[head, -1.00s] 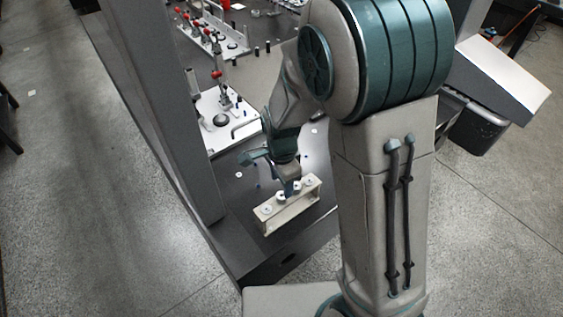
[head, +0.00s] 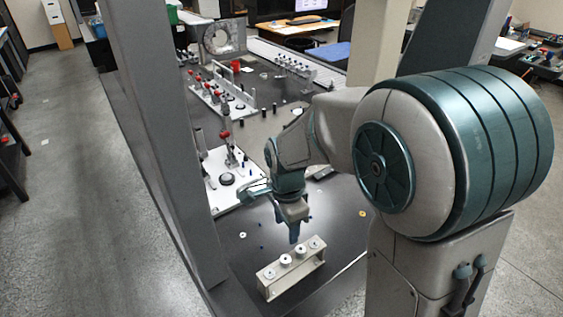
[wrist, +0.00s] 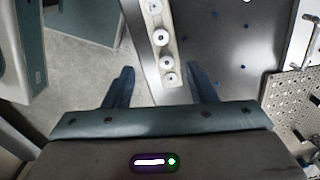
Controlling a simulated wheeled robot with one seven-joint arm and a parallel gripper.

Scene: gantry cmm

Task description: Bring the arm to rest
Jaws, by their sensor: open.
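My gripper (head: 294,232) is above the dark machine table near its front edge, pointing down. In the wrist view my gripper (wrist: 160,88) shows its two blue fingers spread apart with nothing held between them. A beige rack (head: 268,284) with several white round pieces stands on the table just below and in front of the gripper. The rack also shows in the wrist view (wrist: 158,45), beyond the fingertips and apart from them.
A white fixture plate (head: 222,190) with a red-knobbed clamp stands left of my arm. Another fixture plate (head: 240,108) is farther back. A tall grey gantry column (head: 165,130) rises at the left. Small washers and blue pins lie on the dark table (head: 240,262).

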